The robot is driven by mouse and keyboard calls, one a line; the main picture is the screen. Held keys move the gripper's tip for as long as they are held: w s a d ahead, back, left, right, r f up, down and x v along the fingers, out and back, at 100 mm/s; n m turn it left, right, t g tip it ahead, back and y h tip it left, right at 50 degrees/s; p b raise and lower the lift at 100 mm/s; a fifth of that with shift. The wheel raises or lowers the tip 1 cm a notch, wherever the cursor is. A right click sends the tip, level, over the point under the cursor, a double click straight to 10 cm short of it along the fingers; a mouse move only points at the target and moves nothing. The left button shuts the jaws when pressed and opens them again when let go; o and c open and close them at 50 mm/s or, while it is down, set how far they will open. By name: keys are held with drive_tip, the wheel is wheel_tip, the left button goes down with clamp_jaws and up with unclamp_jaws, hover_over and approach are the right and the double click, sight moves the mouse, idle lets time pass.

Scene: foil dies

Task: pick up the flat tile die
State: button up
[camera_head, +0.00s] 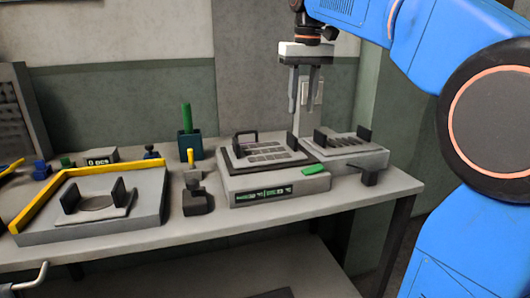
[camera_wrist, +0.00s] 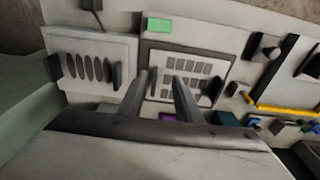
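The die with a grid of flat rectangular tiles (camera_head: 268,150) lies on the middle station, with dark upright grips at its two ends. I take it to be the flat tile die. It also shows in the wrist view (camera_wrist: 186,76), partly hidden behind my fingers. My gripper (camera_head: 303,113) hangs above this die, pointing down, with its fingers apart and nothing between them. In the wrist view its fingertips (camera_wrist: 165,78) overlap the left part of the die. The gripper is clear of the die, not touching it.
The middle station (camera_head: 275,188) has a green display and a green button. A second die with several slots (camera_head: 345,141) lies on the right block. A third die with an oval (camera_head: 97,206) lies on the left station, beside a yellow rail (camera_head: 72,180). A green-handled tool stands in a dark holder (camera_head: 189,147).

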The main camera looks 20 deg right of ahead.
wheel_tip(320, 180, up, 5)
drive_tip(key=g, duration=0.1)
hover_over(292, 135)
drive_tip(key=f, duration=1.7)
drive_tip(key=shift+w+d+f, duration=0.1)
drive_tip(key=shift+w+f, duration=0.05)
drive_tip(key=shift+w, duration=0.05)
clamp_jaws()
idle(0.9)
